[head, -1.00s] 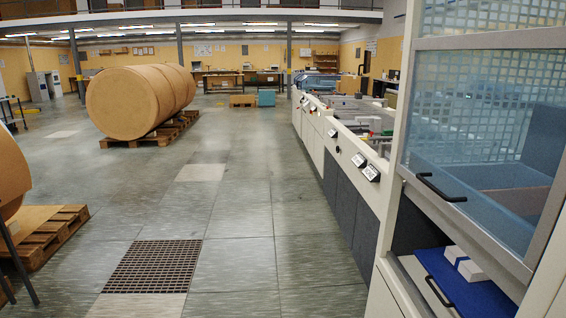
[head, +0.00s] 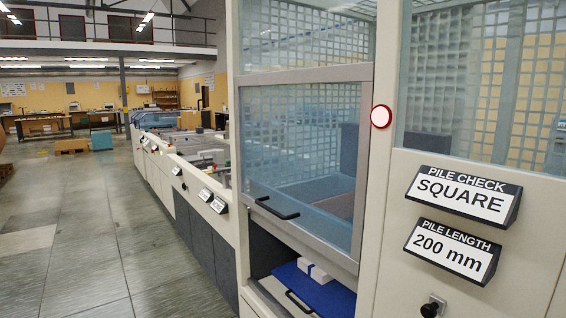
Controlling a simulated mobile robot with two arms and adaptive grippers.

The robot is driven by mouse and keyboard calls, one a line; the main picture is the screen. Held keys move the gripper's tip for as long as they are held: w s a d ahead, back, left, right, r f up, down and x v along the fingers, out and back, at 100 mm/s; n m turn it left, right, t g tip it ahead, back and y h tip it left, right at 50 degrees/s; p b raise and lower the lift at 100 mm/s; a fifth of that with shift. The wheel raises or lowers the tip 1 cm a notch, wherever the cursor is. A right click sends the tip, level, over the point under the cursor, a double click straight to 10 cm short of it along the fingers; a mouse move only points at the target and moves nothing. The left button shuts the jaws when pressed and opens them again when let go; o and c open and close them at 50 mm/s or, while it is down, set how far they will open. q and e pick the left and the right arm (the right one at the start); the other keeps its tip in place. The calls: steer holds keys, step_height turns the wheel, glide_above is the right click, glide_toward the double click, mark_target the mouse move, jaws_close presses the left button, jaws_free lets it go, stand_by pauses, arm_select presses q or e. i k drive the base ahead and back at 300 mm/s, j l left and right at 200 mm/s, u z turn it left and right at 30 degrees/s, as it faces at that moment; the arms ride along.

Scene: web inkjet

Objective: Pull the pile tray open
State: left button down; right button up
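The pile tray (head: 325,293) shows in the head view as a blue board low in the machine's opening, under the glazed guard door. Small white blocks (head: 314,271) with a blue band lie on it. A dark bar handle (head: 299,303) is at its front edge. How far the tray stands out is hard to tell, as its lower part is cut off by the picture's bottom edge. Neither of my grippers is in view.
Signs on the panel read "PILE CHECK SQUARE" (head: 464,196) and "PILE LENGTH 200 mm" (head: 450,251). A black knob (head: 432,306) sits below. Open floor (head: 90,235) lies to the left.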

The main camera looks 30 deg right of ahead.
mark_target(331, 300)
steer(key=i+j, duration=0.15)
steer(key=i, duration=0.3)
steer(key=i+j+z, duration=0.1)
steer(key=z, duration=0.25)
steer(key=i+j+z, duration=0.15)
steer(key=i+z, duration=0.25)
steer(key=i+j+z, duration=0.1)
steer(key=z, duration=0.25)
steer(key=j, duration=0.1)
